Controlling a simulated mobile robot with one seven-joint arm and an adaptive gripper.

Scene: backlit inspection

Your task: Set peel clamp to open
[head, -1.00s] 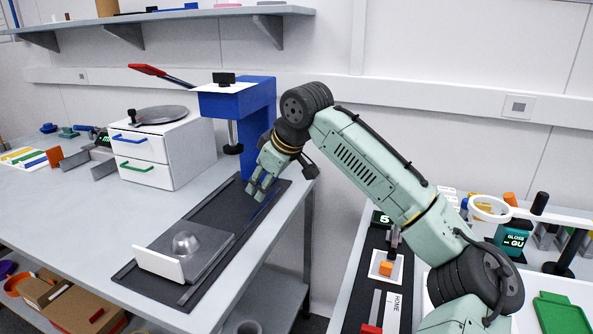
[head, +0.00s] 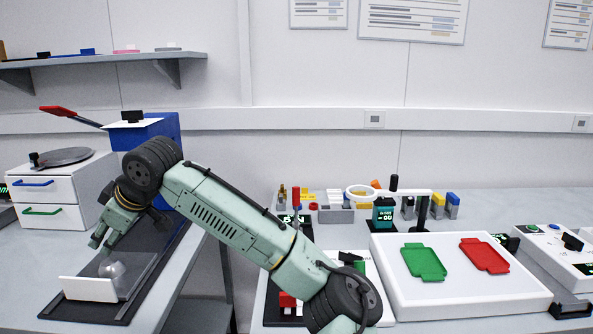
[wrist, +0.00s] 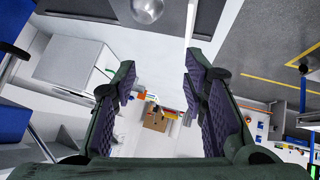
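I cannot tell for sure which part is the peel clamp. A red-handled upright piece (head: 296,197) stands on the right bench behind my arm. A red block (head: 288,300) sits low on a dark strip there, with the strip mostly hidden by my arm. My gripper (head: 100,240) is over the left bench, well away from these, just above and left of a metal dome (head: 112,269). In the wrist view my gripper (wrist: 160,75) has its two fingers wide apart with nothing between them. The dome (wrist: 147,9) shows at the top edge there.
A blue press (head: 165,130) with a red lever and a white drawer box (head: 60,180) stand on the left bench. A ring magnifier (head: 365,192) and a white platform (head: 450,290) with green (head: 424,262) and red (head: 484,255) trays are on the right bench. A gap separates the benches.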

